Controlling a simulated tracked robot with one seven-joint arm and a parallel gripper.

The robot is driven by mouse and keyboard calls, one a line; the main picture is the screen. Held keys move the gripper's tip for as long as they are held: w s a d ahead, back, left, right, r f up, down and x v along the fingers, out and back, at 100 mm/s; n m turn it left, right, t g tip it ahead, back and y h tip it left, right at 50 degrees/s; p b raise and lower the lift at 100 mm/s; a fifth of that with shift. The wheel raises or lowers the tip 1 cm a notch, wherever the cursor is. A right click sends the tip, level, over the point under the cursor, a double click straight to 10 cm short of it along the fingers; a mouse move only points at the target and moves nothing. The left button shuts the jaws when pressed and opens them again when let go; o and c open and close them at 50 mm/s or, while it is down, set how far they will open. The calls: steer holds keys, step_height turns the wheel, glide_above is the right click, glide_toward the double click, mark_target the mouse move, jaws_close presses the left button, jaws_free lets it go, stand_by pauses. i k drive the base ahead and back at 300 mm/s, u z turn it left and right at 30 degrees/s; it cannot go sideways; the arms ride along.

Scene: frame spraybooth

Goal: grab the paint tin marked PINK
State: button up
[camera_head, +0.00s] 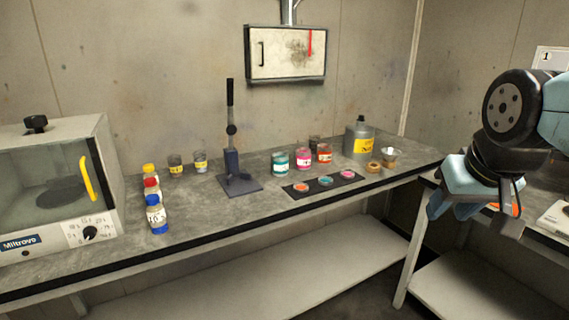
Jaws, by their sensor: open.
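A small tin with a pink band (303,160) stands upright on the long grey bench, between a teal-banded tin (280,164) and a red-orange-banded tin (324,154). Its label text is too small to read. A dark tin (315,142) stands partly hidden behind this row. My gripper (470,215) is at the right of the picture, well to the right of the tins. It points downward, open, with nothing seen between its fingers.
A black mat (318,189) with coloured discs lies in front of the tins. A lever press (232,165), bottles (156,215) and an oven (60,190) stand left. A second table is at right.

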mark_target(303, 162)
steer(key=u, duration=0.05)
steer(key=i, duration=1)
steer(key=z, duration=0.1)
